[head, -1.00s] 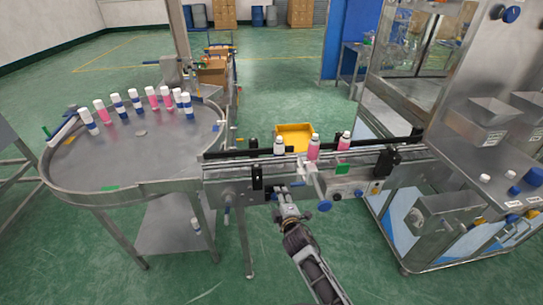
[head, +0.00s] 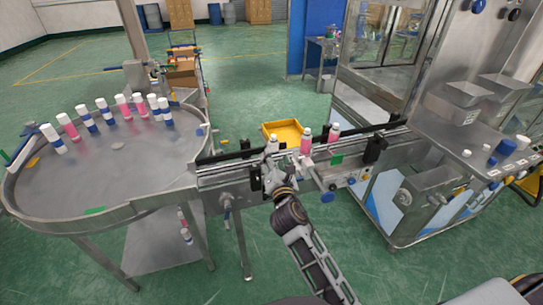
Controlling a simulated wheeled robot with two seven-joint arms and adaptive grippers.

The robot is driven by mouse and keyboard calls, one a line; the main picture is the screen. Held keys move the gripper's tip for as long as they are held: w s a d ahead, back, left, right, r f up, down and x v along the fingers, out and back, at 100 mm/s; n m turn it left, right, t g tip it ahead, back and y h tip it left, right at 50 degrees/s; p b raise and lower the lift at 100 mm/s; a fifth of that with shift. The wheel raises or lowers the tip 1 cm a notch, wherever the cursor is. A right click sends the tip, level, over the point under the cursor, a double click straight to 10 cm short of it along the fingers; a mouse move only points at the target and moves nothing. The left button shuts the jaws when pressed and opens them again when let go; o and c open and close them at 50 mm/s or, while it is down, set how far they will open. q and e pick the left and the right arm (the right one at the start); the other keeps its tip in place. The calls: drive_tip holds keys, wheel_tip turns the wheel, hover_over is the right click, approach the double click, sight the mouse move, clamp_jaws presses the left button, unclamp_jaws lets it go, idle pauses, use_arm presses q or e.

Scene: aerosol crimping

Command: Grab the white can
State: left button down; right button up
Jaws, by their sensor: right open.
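The white can (head: 272,144) stands upright on the conveyor (head: 225,171), at the left end of a short row of cans. My right gripper (head: 269,166) is open at the front edge of the conveyor, just below and in front of the white can in the head view. It covers the can's lower part, and I cannot tell whether the fingers touch it. A pink can (head: 306,142) and another pink-and-white can (head: 333,134) stand to its right on the conveyor. My left gripper is not in view.
A round steel table (head: 110,165) at the left holds several white-capped cans near its back rim. A yellow tray (head: 283,130) is behind the conveyor. A steel machine (head: 455,110) stands at the right. Black rails run along the conveyor's back.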

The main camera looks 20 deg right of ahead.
sight(274, 138)
drive_tip(key=n, duration=0.4)
drive_tip(key=d+n, duration=0.1)
drive_tip(key=n, duration=0.1)
drive_tip(key=shift+s+f+h, duration=0.1)
drive_tip(key=shift+f+h, duration=0.15)
drive_tip(key=shift+h, duration=0.05)
drive_tip(key=shift+w+d+p, duration=0.15)
drive_tip(key=shift+w+d, duration=0.1)
drive_tip(key=shift+w, duration=1.15)
drive_tip(key=shift+w+d+p, duration=0.15)
drive_tip(key=shift+w+d, duration=0.05)
drive_tip(key=shift+w, duration=1.2)
drive_tip(key=shift+w+d+p, duration=0.15)
drive_tip(key=shift+w+d, duration=0.1)
drive_tip(key=shift+w, duration=1.25)
drive_tip(key=shift+w, duration=0.1)
drive_tip(key=shift+w+d+r+p, duration=0.1)
drive_tip(key=shift+w+d+p, duration=0.1)
drive_tip(key=shift+w, duration=0.65)
drive_tip(key=shift+w+d+r+p, duration=0.1)
drive_tip(key=shift+w+p, duration=0.05)
drive_tip(key=shift+w, duration=0.65)
drive_tip(key=shift+w+d+f, duration=0.1)
drive_tip(key=shift+w, duration=0.7)
